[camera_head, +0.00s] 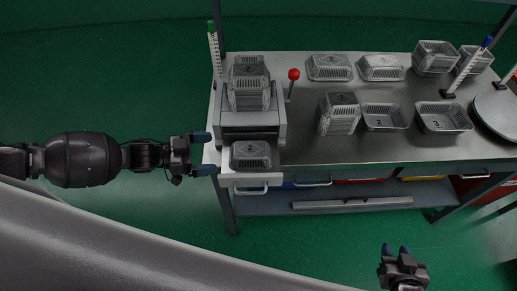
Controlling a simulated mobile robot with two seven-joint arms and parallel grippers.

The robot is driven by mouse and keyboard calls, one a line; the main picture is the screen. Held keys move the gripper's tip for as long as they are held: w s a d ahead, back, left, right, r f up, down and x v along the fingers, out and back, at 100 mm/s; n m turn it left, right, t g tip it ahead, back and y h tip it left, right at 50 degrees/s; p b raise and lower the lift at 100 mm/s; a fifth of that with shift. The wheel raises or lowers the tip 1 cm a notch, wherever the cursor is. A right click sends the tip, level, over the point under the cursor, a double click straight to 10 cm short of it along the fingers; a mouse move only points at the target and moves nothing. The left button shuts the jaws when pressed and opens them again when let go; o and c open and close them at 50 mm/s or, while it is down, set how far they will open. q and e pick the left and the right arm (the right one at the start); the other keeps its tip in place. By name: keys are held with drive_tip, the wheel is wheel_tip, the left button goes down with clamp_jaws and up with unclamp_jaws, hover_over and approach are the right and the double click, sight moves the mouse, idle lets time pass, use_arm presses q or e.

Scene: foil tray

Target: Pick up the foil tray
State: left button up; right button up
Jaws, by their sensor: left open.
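A silver foil tray (251,155) marked with a dark figure sits on the pale extended shelf (242,182) at the front of a grey box-shaped unit, at the table's left end. My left gripper (203,154) comes in from the left, level with this tray. Its dark blue fingertips are apart, with nothing between them, and a gap shows between them and the tray. My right gripper (395,250) is at the bottom right, in front of the table, empty, with its two fingertips apart.
A stack of foil trays (249,88) stands on the grey unit (252,127). More trays stand on the metal table (300,135), including a stack (339,113) and single trays (384,117). A red-knobbed lever (293,75) and a green-topped post (214,50) rise nearby.

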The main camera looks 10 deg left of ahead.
sight(246, 149)
use_arm(q)
drive_tip(key=shift+p+x, duration=0.55)
drive_tip(key=shift+x, duration=4.8)
drive_tip(key=shift+w+a, duration=0.1)
drive_tip(key=shift+w, duration=0.1)
drive_tip(key=c, duration=0.8)
